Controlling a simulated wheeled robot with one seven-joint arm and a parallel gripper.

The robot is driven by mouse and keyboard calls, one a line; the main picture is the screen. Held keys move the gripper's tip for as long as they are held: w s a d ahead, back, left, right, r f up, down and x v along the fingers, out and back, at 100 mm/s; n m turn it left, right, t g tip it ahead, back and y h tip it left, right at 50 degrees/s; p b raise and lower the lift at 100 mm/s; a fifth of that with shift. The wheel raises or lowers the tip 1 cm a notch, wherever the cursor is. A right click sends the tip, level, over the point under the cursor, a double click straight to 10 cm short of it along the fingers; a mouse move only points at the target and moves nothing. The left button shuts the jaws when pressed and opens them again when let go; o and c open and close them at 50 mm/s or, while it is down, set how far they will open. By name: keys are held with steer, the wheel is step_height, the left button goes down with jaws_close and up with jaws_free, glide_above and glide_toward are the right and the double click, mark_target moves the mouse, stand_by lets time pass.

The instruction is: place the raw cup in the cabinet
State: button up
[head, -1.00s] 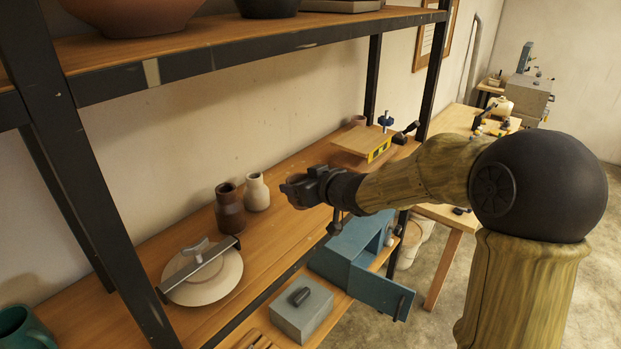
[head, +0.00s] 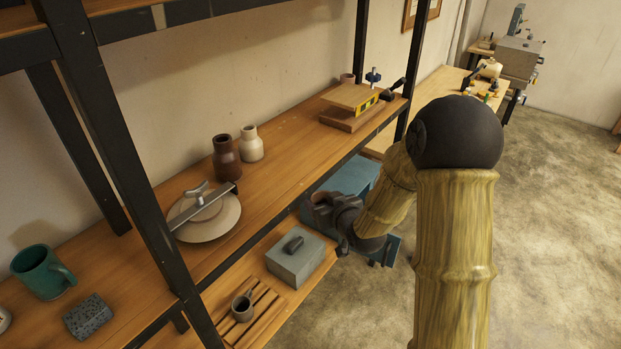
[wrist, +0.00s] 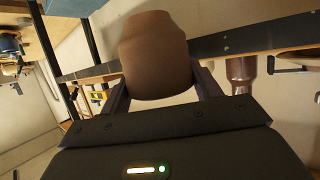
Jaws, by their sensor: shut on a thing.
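My gripper (head: 330,208) is shut on a plain matte brown cup, the raw cup (wrist: 158,55), which fills the space between the fingers in the wrist view. In the head view the cup shows only as a small brown patch at the jaws. The blue cabinet (head: 352,174) stands on the lower shelf, just behind my gripper. Its door (head: 392,249) shows partly beyond my arm, swung out from the shelf. My gripper and forearm hide most of the cabinet's front and its inside.
Open floor lies right.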

steer(key=s+d+f+m+h+b, duration=0.1)
steer(key=d+f+b, duration=0.1)
steer(key=f, duration=0.6)
steer(key=s+d+f+m+h+b, duration=0.1)
steer(key=s+d+f+m+h, duration=0.1)
steer(key=d+f, duration=0.3)
steer(key=s+d+f+m+t+h+b, duration=0.1)
steer(key=s+d+f+h+b, duration=0.1)
steer(key=f, duration=1)
steer(key=shift+d+f+b, duration=0.25)
steer(key=shift+d+b, duration=0.1)
steer(key=shift+d, duration=0.35)
steer(key=shift+d+m, duration=0.1)
steer(key=shift+m, duration=0.2)
steer(key=shift+s, duration=0.2)
steer(key=shift+d, duration=0.1)
